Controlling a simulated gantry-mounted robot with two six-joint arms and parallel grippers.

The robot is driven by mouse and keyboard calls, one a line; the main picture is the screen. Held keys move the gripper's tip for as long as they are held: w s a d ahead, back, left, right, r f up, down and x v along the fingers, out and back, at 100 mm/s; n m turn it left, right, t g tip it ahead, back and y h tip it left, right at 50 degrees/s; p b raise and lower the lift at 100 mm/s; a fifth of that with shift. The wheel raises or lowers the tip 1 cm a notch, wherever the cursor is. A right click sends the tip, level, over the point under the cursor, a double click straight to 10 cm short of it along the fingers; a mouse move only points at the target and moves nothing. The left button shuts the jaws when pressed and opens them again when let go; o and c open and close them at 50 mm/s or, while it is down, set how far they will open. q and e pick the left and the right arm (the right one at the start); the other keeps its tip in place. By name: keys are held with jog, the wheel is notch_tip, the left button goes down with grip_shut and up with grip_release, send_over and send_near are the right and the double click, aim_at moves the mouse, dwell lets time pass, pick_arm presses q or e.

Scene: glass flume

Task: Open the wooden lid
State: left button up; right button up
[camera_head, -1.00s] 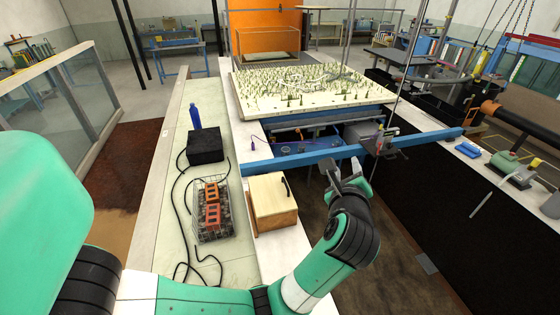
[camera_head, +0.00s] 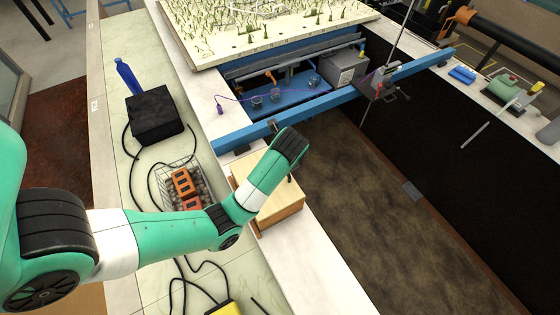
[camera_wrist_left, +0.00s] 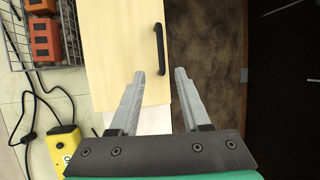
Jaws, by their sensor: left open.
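The wooden lid (camera_head: 277,204) is a pale, closed top on a small wooden box (camera_head: 284,219) beside the flume edge, partly covered by my left arm in the head view. In the left wrist view, the lid (camera_wrist_left: 118,50) fills the upper middle, with a black bar handle (camera_wrist_left: 159,48) near its right edge. My left gripper (camera_wrist_left: 160,75) is open and empty. Its fingertips lie on either side of the handle's lower end in the picture; I cannot tell how high above it they are. In the head view my left fingers are mostly hidden by the wrist. My right gripper is not seen.
A wire basket (camera_wrist_left: 72,40) with orange bricks (camera_head: 183,188) stands left of the box. A black block (camera_head: 154,115), a blue bottle (camera_head: 127,77) and black cables are beyond. A blue beam (camera_head: 335,108) crosses behind the box. A yellow device (camera_wrist_left: 65,148) lies lower left.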

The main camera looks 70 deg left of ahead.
pick_arm(q)
jog(key=b+x, duration=0.1)
jog(key=x, duration=1)
jog(key=shift+a+f, duration=0.2)
grip_shut()
dwell(1.0)
